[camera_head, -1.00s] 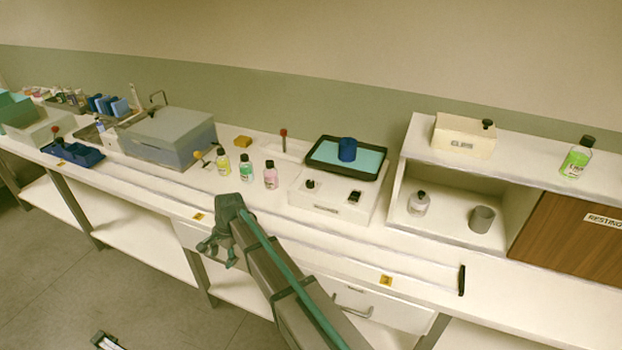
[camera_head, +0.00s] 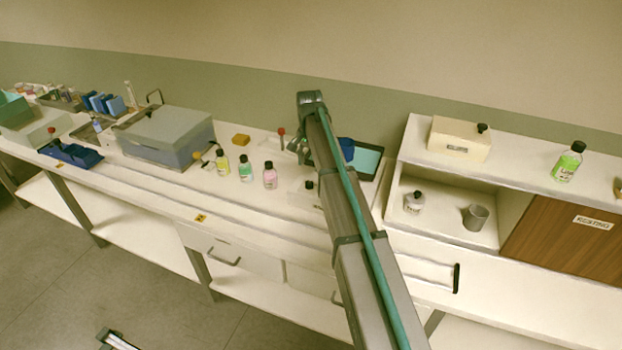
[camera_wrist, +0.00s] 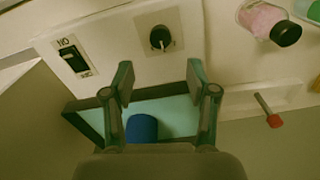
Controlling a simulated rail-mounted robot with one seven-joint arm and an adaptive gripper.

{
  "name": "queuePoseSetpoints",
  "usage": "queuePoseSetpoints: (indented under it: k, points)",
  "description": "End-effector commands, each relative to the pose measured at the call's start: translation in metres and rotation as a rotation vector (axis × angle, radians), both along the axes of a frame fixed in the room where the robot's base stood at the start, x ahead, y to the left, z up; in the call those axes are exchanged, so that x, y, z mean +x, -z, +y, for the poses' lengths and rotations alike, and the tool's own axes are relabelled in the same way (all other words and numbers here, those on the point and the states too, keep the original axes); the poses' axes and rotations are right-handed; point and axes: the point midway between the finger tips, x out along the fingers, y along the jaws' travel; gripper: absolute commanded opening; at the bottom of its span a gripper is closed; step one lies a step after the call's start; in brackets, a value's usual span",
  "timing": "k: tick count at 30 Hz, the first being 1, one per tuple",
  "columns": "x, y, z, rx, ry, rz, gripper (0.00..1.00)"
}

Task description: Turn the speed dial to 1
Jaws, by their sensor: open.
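The speed dial is a small black knob (camera_wrist: 160,38) on a square plate on the front of the white machine (camera_wrist: 110,35), in the wrist view. It also shows as a dark spot (camera_head: 309,185) left of my arm in the head view. My gripper (camera_wrist: 155,78) is open and empty, with its two fingers apart; the dial lies beyond the fingertips and is not touched. In the head view my gripper (camera_head: 298,148) hangs over the machine, partly hidden by the arm. A black on/off switch (camera_wrist: 74,58) sits beside the dial.
The machine's teal-topped tray (camera_wrist: 170,112) carries a blue cylinder (camera_wrist: 142,128). A pink bottle (camera_wrist: 265,20) and a red-tipped stick (camera_wrist: 268,110) are nearby. Yellow (camera_head: 222,163) and green (camera_head: 246,168) bottles stand left of the machine. A shelf (camera_head: 450,232) stands at right.

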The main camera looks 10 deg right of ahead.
Motion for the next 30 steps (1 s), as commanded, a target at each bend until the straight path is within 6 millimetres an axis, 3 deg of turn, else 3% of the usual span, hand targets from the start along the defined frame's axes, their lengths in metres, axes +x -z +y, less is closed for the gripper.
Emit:
queuePoseSetpoints:
  k: [9,15,28,30]
  points:
    - [-0.001,0.052,0.001,0.001,0.0,0.001,0.58]
    - [0.0,0.074,0.001,0.001,0.001,0.001,0.58]
    - [0.0,0.083,0.001,0.001,0.001,-0.001,0.58]
    - [0.0,0.083,0.001,0.001,0.001,-0.001,0.46]
